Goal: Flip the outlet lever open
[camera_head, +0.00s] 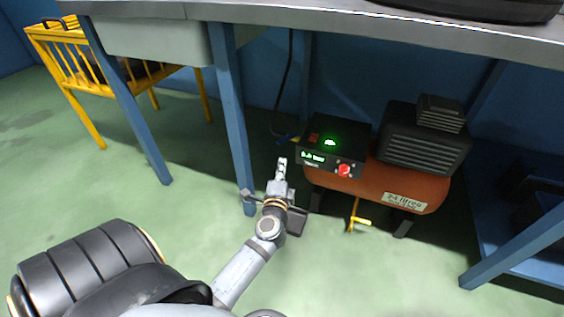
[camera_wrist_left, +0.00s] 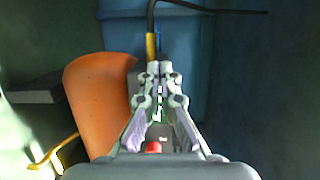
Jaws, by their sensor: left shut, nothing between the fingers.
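An orange compressor tank (camera_head: 385,185) stands on the floor under the bench. A small blue and yellow fitting (camera_head: 288,139) sits at its left end, where a black hose joins. In the left wrist view the yellow part (camera_wrist_left: 151,46) is just beyond the fingertips. A yellow lever-like part (camera_head: 356,217) hangs under the tank. I cannot tell for certain which of these is the outlet lever. My left gripper (camera_head: 281,165) is shut and empty, left of the control box; its tips (camera_wrist_left: 158,75) appear below the yellow fitting, contact unclear.
The black control box (camera_head: 335,143) has a green display and a red knob (camera_head: 344,170). A black motor housing (camera_head: 427,139) sits on the tank. A blue bench leg (camera_head: 233,115) stands close left of my gripper. A yellow cart (camera_head: 100,70) is far left.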

